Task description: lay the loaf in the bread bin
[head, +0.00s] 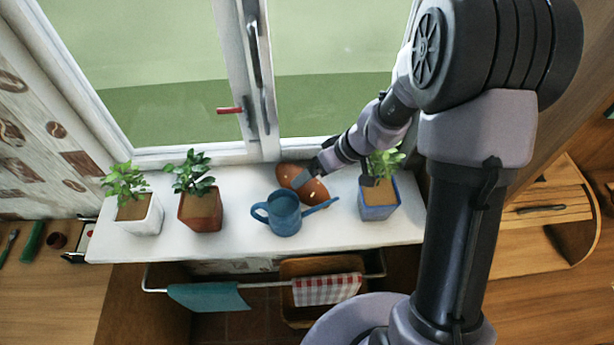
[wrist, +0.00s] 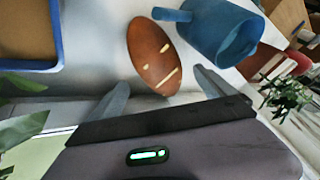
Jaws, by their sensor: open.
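The loaf (head: 316,191) is a brown oval with pale slashes, lying on the white windowsill behind the blue watering can. In the wrist view the loaf (wrist: 150,50) lies ahead of my gripper (wrist: 160,82), its near end showing between the two fingertips. My gripper (head: 306,177) is open over the loaf in the head view and covers part of it. I cannot tell whether the fingers touch it. A wooden box with a curved side (head: 545,208) at the right appears to be the bread bin; my arm hides part of that area.
The blue watering can (head: 284,213) stands close in front of the loaf, its spout pointing right. A blue-potted plant (head: 378,205) is just right. A red-potted plant (head: 200,208) and a white-potted plant (head: 140,213) stand left. A rail with cloths (head: 327,288) hangs below the sill (head: 245,236).

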